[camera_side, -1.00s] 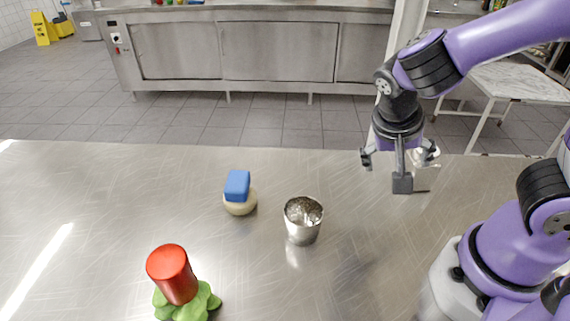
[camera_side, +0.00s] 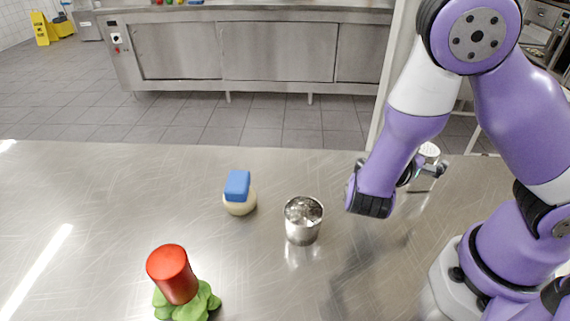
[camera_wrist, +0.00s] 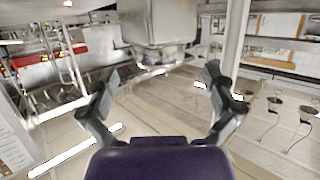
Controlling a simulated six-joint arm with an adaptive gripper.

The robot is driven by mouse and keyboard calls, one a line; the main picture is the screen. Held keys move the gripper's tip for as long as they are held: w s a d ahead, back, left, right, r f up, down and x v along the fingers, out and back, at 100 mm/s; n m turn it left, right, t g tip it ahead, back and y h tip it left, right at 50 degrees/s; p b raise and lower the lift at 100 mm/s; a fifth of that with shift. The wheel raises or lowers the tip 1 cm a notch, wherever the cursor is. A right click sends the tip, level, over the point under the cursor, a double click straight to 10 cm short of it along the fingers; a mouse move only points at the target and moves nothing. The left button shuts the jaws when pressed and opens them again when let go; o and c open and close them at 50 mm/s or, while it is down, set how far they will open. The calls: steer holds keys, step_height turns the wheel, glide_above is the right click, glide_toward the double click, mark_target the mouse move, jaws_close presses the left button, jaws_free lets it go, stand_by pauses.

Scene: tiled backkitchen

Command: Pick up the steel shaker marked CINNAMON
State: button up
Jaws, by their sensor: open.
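A steel shaker with a round top (camera_side: 430,152) stands at the right back of the steel table, partly hidden behind my wrist and gripper in the side view. No marking on it can be read. In the wrist view a steel body with a rounded lid (camera_wrist: 158,25) appears lid downward at the top middle, ahead of my fingers; it seems to be this shaker. My gripper (camera_wrist: 162,78) is open, its two fingers spread wide with nothing held between them. In the side view my wrist hides much of the gripper.
A steel cup (camera_side: 303,222) stands left of my arm on the table (camera_side: 90,200). A blue block (camera_side: 237,185) rests on a cream round thing (camera_side: 240,206). A red cylinder (camera_side: 172,273) leans on a green lumpy thing (camera_side: 190,305) at the front. The table's left is clear.

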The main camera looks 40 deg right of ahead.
mark_target(425, 150)
steer(key=x, duration=0.4)
steer(key=c, duration=1.4)
steer(key=shift+o, duration=0.2)
steer(key=shift+r, duration=0.1)
